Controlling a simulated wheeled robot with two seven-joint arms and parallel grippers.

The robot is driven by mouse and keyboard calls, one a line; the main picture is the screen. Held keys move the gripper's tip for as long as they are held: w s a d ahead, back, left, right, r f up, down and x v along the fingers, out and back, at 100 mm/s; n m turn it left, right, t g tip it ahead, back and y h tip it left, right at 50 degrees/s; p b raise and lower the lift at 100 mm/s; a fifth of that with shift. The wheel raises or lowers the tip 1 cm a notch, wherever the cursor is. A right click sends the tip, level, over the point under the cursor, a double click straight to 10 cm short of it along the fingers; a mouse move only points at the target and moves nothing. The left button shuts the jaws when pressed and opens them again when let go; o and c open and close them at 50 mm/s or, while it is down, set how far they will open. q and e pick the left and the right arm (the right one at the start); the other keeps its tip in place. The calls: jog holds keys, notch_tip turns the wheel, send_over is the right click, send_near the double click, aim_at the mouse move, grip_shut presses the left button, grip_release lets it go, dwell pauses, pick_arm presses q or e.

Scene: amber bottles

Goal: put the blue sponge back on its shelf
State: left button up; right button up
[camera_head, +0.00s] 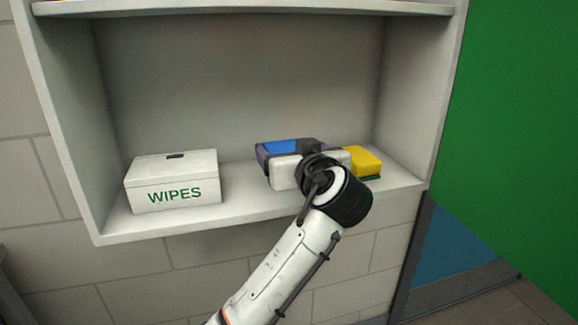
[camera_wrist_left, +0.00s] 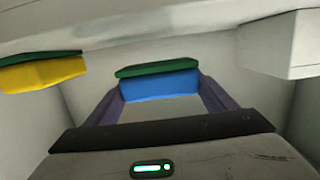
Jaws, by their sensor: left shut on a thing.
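The blue sponge (camera_head: 282,147), with a green layer seen in the left wrist view (camera_wrist_left: 160,87), is between the two dark fingers of my left gripper (camera_head: 289,152). The gripper is shut on it, inside the shelf compartment (camera_head: 245,209), between the wipes box and the yellow sponge. The white gripper body hides the sponge's near side and underside in the head view. The left wrist view appears upside down, with the green layer facing the shelf board. I cannot tell whether the sponge touches the board. My right gripper is not in view.
A white box marked WIPES (camera_head: 172,182) stands on the left of the shelf. A yellow sponge with a green layer (camera_head: 364,161) lies right of my gripper, partly hidden by it. Side walls and an upper board (camera_head: 245,8) bound the compartment. A green panel (camera_head: 520,120) is at right.

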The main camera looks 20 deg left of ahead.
pick_arm(q)
jog(key=shift+f, duration=2)
jog(key=o, duration=1.1)
jog(key=shift+r, duration=0.2)
jog(key=shift+s+d, duration=0.2)
jog(key=b+v, duration=0.1)
jog(key=v, duration=1)
jog(key=shift+s, duration=0.2)
